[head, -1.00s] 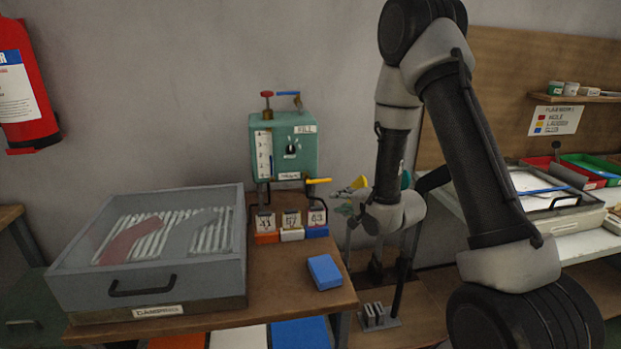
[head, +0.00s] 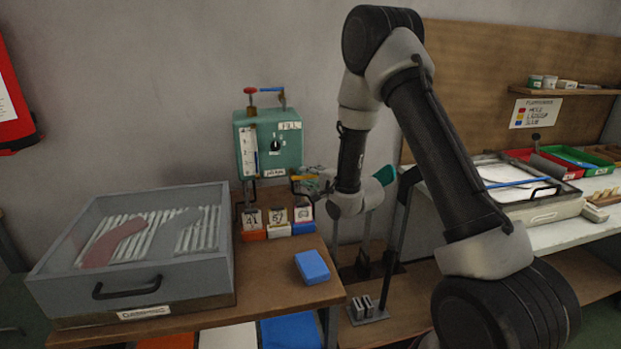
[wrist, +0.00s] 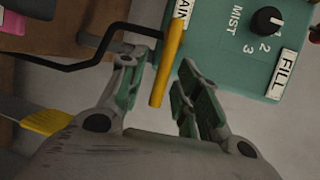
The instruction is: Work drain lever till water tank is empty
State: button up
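The water tank (head: 290,150) is a teal-green box on the wall side of the wooden bench, with a white level gauge (head: 247,150) at its left. A thin blue mark shows low by the gauge; I cannot read the level. The yellow drain lever (wrist: 170,62) sticks out from under the label ending "AIN". My gripper (wrist: 157,65) is open, with one finger on each side of the lever's free end and gaps visible. In the head view, my gripper is at the tank's lower right, partly hiding the lever (head: 303,178).
A black dial (wrist: 267,20) and FILL label are on the tank face. A bent black tube (wrist: 70,63) runs beside the lever. Numbered cards on coloured blocks (head: 278,229) stand below the tank. A grey lidded box (head: 145,285) fills the bench's left; a blue block (head: 312,267) lies in front.

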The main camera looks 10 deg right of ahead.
jog(key=shift+c, duration=0.2)
grip_shut()
jog(key=shift+a+r+n+g+h, duration=0.15)
jog(key=shift+r+n+g+h, duration=0.25)
jog(key=shift+r+n+h, duration=0.55)
jog(key=n, duration=0.1)
jog(key=r+n+h, duration=0.1)
jog(key=n, duration=0.1)
jog(key=shift+a+g, duration=0.3)
jog(key=shift+a, duration=0.05)
jog(key=a+r+n+h, duration=0.1)
jog(key=n+h, duration=0.1)
jog(key=shift+a+r+n, duration=0.2)
jog(key=shift+n, duration=0.15)
jog(key=shift+a+r+n+h, duration=0.3)
jog(key=shift+a+n+h, duration=0.25)
jog(key=shift+n+h, duration=0.4)
